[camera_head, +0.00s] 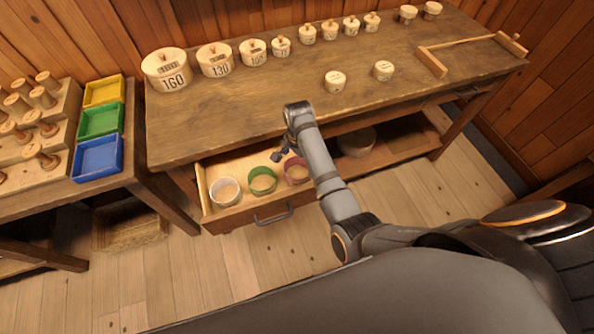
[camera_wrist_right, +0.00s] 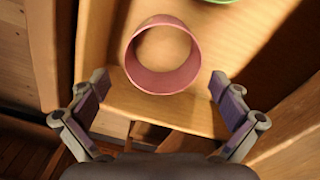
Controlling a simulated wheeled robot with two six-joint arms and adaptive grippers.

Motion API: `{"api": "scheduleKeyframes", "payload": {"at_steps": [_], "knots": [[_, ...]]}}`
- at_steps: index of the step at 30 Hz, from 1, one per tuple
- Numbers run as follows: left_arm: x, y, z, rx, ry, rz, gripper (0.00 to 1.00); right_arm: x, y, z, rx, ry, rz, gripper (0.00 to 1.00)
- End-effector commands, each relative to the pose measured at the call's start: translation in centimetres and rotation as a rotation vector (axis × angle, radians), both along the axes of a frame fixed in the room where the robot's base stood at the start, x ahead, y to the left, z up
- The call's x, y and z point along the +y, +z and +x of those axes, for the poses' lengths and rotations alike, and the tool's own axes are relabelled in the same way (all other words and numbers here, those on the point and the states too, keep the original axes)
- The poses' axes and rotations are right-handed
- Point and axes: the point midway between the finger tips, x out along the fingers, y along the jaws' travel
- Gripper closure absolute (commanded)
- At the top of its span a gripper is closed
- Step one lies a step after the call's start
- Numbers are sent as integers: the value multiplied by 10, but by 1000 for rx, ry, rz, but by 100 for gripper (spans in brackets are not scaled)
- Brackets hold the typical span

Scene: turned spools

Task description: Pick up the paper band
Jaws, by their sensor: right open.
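Three ring-shaped bands stand in the open drawer (camera_head: 238,215) in the head view: a white band (camera_head: 226,201), a green band (camera_head: 263,189) and a pinkish-red band (camera_head: 298,180). My right gripper (camera_head: 283,154) is open and empty over the drawer, close to the pinkish-red band. In the right wrist view, the pinkish-red band (camera_wrist_right: 165,83) stands upright on the drawer floor, ahead of and between the spread fingers (camera_wrist_right: 159,88), with no visible contact. An edge of the green band (camera_wrist_right: 218,1) shows at the top. My left gripper is out of view.
The workbench (camera_head: 200,125) overhangs the drawer and carries several numbered round wooden weights and a wooden frame (camera_head: 433,64). A side table at left holds wooden spools and yellow, green and blue trays (camera_head: 97,157). The floor before the drawer is clear.

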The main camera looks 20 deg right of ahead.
Motion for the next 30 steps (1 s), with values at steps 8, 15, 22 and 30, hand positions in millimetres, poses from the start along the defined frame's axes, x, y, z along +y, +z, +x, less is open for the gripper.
{"api": "scheduleKeyframes", "payload": {"at_steps": [8, 15, 22, 30], "knots": [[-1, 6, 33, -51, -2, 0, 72, 3, -32, 3, 4, 1, 0, 0], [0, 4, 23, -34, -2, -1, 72, 3, -52, 4, 0, 0, 0, 0], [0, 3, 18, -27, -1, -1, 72, 3, -52, 4, 0, 0, 0, 11], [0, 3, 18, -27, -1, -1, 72, 3, -52, 3, 1, 0, 0, 30]]}}
